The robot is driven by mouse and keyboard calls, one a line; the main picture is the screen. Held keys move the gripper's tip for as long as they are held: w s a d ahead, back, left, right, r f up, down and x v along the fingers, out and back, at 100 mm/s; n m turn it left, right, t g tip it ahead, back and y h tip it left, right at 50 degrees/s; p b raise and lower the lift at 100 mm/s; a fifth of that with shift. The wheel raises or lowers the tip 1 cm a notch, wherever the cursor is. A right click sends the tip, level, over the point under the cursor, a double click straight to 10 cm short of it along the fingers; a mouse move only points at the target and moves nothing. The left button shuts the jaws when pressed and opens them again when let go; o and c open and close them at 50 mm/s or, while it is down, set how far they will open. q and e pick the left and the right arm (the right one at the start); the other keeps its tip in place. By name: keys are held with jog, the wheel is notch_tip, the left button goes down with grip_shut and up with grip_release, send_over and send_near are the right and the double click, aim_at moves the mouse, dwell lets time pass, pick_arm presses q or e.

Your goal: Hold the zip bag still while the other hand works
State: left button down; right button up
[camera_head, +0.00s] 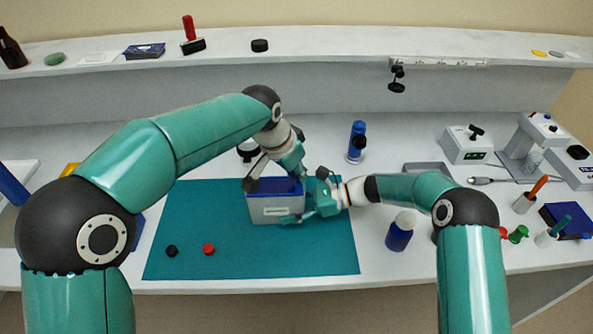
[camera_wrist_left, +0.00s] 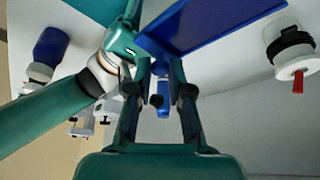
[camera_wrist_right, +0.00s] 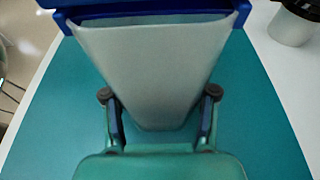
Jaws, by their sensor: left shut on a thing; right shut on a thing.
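The zip bag (camera_head: 276,210) stands on the teal mat (camera_head: 190,225), pale grey with a blue top. In the right wrist view the bag (camera_wrist_right: 155,65) shows a blue rim and narrows downward. My right gripper (camera_head: 306,197) is shut on the bag's right side; its fingers (camera_wrist_right: 160,105) lie on either side of the lower part. My left gripper (camera_head: 280,181) reaches down from above and is shut at the bag's blue top. The left wrist view shows the blue top (camera_wrist_left: 215,25) beyond its fingers (camera_wrist_left: 158,90); the exact contact is hidden.
A black cap (camera_head: 172,251) and a red cap (camera_head: 208,249) lie on the mat's front left. A blue bottle with a white cap (camera_head: 400,232) stands right of the mat. Instruments (camera_head: 465,145) fill the right side. The mat's front is mostly clear.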

pick_arm(q)
jog(key=a, duration=1.1)
jog(key=shift+a, duration=0.3)
jog(key=c, duration=1.1)
grip_release()
jog(key=shift+o, duration=0.2)
jog(key=shift+d, duration=0.1)
jog(key=v, duration=1.2)
